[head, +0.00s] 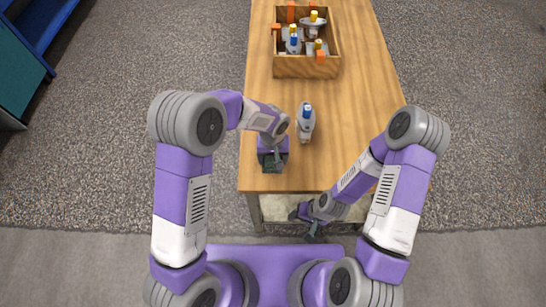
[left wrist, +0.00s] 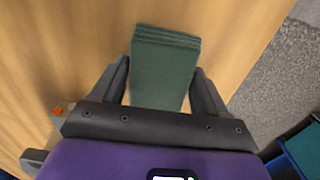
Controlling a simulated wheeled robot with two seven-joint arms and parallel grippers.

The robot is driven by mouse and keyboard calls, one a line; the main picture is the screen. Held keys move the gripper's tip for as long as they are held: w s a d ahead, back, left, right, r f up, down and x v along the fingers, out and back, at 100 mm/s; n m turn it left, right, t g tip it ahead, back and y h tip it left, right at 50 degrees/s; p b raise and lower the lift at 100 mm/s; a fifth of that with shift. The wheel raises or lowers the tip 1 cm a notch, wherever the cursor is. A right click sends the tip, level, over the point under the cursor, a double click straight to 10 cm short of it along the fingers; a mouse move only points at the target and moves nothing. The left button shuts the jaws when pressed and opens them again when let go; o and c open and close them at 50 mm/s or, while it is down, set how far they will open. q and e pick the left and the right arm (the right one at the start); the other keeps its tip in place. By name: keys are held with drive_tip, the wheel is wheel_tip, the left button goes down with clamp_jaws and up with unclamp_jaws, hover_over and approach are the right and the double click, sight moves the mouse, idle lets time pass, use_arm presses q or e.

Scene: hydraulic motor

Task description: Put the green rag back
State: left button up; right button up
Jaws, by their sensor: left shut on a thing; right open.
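The green rag (left wrist: 162,68) is a folded dark green cloth between the two fingers of my left gripper (left wrist: 160,85) in the left wrist view. My left gripper also shows in the head view (head: 273,165), over the table's near left part, and is shut on the rag. Only a dark bit of the rag shows there, at the fingertips. I cannot tell whether the rag touches the table. My right gripper (head: 312,228) is open and empty, off the table's near edge and lower down.
A wooden table (head: 355,90) runs away from me. A wooden crate (head: 305,68) with several bottles and orange parts stands farther back. The table's right side is clear. Blue shelving (head: 38,30) is at far left.

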use_arm(q)
drive_tip(key=shift+r, duration=0.1)
drive_tip(key=o, duration=1)
drive_tip(key=shift+r, duration=0.25)
wheel_tip(320, 180, up, 12)
drive_tip(key=p, duration=0.3)
drive_tip(key=shift+f, duration=0.2)
